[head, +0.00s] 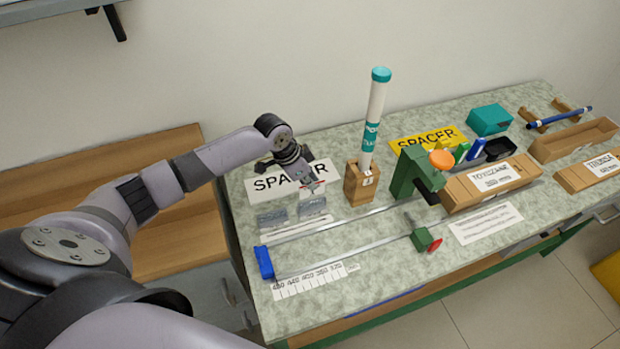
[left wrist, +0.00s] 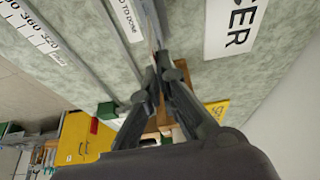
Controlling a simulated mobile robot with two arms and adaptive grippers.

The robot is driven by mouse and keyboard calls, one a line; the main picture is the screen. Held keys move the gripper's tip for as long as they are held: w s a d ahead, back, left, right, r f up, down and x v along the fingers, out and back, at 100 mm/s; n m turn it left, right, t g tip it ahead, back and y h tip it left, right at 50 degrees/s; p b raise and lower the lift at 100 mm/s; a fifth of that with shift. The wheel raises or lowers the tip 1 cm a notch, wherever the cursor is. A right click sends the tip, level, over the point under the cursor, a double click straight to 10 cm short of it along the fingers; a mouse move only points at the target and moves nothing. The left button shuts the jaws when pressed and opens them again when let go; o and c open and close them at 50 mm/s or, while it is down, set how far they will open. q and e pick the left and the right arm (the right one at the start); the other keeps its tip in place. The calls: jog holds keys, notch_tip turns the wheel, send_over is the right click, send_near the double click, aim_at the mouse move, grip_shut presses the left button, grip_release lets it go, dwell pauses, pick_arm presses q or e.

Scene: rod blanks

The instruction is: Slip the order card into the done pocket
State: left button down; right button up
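My left gripper (head: 312,184) is over the left part of the bench, in front of the white SPACER sign. In the left wrist view its fingers (left wrist: 166,62) are closed together on a thin piece seen nearly edge-on, which looks like the order card (left wrist: 154,30). Its face and print cannot be read. Two grey, see-through pockets, a left one (head: 272,221) and a right one (head: 312,207), stand side by side just below the gripper; the card is apart from them. A label ending in "TO DONE" (left wrist: 127,18) shows in the left wrist view. My right gripper is out of view.
A wooden block holding a tall white tube (head: 375,115) stands right of the gripper. A green clamp (head: 412,172), wooden boxes (head: 490,185) and a teal box (head: 488,120) fill the right side. A rail with a blue end stop (head: 264,263) runs along the front.

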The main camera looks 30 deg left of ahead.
aim_at(309, 193)
pick_arm(q)
jog(key=shift+f, duration=0.5)
jog(key=shift+p, duration=0.75)
dwell(1.4)
jog(key=shift+f+b, duration=1.3)
jog(key=shift+f, duration=0.85)
jog(key=c, duration=2.3)
grip_release()
jog(key=o, duration=0.6)
jog(key=shift+a+r, duration=0.1)
jog(key=shift+r, duration=0.2)
jog(key=v, duration=1.1)
jog(key=shift+s+a+r, duration=0.15)
jog(key=shift+r, duration=0.05)
